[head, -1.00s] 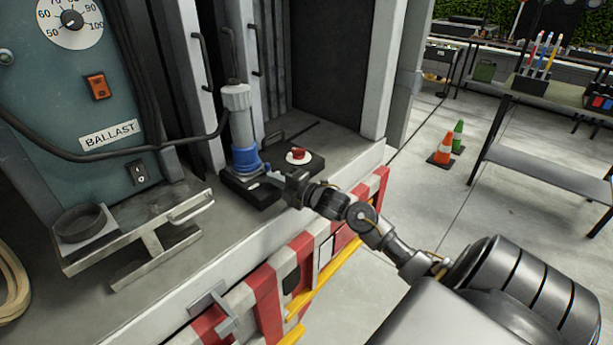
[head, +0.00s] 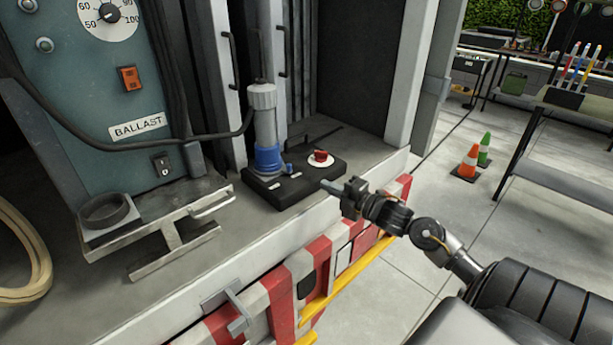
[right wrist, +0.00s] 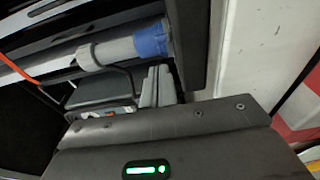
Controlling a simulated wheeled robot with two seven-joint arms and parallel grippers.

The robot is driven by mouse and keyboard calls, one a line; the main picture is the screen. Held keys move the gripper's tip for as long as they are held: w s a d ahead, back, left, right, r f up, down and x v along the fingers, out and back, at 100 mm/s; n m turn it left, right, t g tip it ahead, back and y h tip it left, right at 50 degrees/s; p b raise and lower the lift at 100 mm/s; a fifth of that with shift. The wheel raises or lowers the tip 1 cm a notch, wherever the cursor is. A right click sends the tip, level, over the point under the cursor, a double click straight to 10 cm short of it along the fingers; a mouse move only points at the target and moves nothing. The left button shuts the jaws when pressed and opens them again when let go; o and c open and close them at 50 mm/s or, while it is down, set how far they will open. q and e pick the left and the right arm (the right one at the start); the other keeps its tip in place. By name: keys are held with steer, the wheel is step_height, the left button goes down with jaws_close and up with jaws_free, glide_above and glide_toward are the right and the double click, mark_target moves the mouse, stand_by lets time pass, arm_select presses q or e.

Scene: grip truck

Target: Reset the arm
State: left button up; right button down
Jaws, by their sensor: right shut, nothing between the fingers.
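My right gripper (head: 330,187) is shut and empty in the head view. It hangs just in front of a black base plate (head: 325,175) on the truck bed, apart from the blue-and-grey cylinder (head: 265,125) that stands upright on that plate. A red button on a white disc (head: 320,158) sits at the plate's right end. In the right wrist view my gripper's fingers (right wrist: 158,85) show close together, with the cylinder (right wrist: 125,47) beyond them. My left gripper is not in view.
A teal ballast panel (head: 95,80) stands at the left. A metal bracket (head: 165,235) and a round dark cup (head: 105,210) are on the bed's left part. Traffic cones (head: 468,163) and a shelf (head: 560,185) stand on the floor at right.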

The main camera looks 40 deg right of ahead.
steer(key=s+a+f+m+g+h, duration=0.25)
steer(key=s+a+f+m, duration=0.3)
steer(key=f, duration=0.35)
steer(key=s+a+f+m+g+h, duration=0.2)
steer(key=s+a+f+m+g, duration=0.3)
steer(key=f, duration=0.3)
steer(key=s+a+f+m+g, duration=0.2)
steer(key=s+a+m+g, duration=0.15)
steer(key=s+a, duration=0.4)
steer(key=s+a+f+m+g, duration=0.3)
steer(key=s+a+m, duration=0.2)
steer(key=s, duration=0.6)
step_height(320, 180, down, 24)
steer(key=g, duration=0.1)
steer(key=s+d+f, duration=0.2)
steer(key=s+f, duration=0.6)
steer(key=s+d+f+n+g, duration=0.1)
steer(key=s+d+f, duration=0.1)
steer(key=s+f, duration=0.7)
steer(key=shift+d+f, duration=0.15)
steer(key=shift+d, duration=0.2)
